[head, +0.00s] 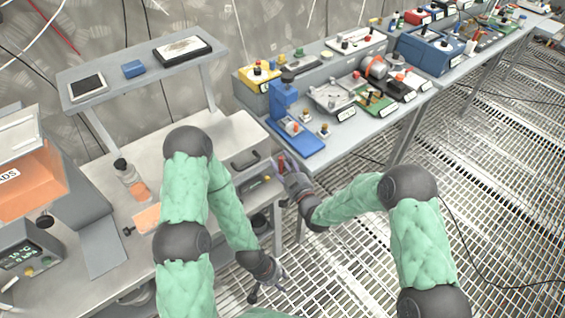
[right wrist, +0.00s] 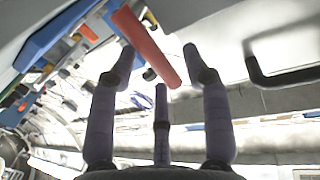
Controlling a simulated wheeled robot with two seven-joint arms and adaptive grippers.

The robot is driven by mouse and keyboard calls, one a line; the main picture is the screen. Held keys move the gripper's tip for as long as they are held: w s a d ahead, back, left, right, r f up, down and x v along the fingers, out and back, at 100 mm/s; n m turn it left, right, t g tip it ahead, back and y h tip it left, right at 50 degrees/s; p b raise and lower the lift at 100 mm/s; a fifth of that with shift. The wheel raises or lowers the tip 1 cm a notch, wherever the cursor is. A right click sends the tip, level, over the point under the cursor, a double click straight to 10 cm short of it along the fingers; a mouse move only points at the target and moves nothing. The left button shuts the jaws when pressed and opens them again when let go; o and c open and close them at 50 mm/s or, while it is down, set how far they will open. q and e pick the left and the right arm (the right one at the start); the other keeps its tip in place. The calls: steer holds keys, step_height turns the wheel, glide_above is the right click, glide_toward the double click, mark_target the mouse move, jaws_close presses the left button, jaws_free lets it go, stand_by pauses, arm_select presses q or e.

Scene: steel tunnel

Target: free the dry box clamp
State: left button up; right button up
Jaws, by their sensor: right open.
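A red bar-shaped handle (right wrist: 147,47), which looks like the clamp lever, runs slantwise between the fingers of my right gripper (right wrist: 160,80) in the right wrist view. The fingers are spread around it and not visibly closed on it. In the head view my right gripper (head: 284,170) is at the right end of the grey bench unit, and a bit of the red handle (head: 281,161) shows at its fingertips. My left gripper (head: 267,284) hangs low in front of the bench, with fingers apart and empty. I cannot make out which part is the dry box.
A bottle (head: 131,180) and an orange open container (head: 25,185) are at left. A blue stand (head: 287,110) and several devices crowd the right table (head: 345,130). The grated floor (head: 480,200) is open at right.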

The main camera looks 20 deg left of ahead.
steer(key=shift+w+a, duration=0.4)
steer(key=shift+w, duration=0.1)
jaws_close()
steer(key=shift+w+d+m, duration=0.1)
steer(key=shift+m, duration=0.2)
steer(key=w+d+f+m+g+b, duration=0.2)
steer(key=w+d+f+m+g, duration=0.1)
steer(key=m, duration=1)
steer(key=shift+w+f+m, duration=0.3)
steer(key=shift+w+f, duration=0.05)
steer(key=shift+f, duration=0.55)
steer(key=shift+a, duration=0.1)
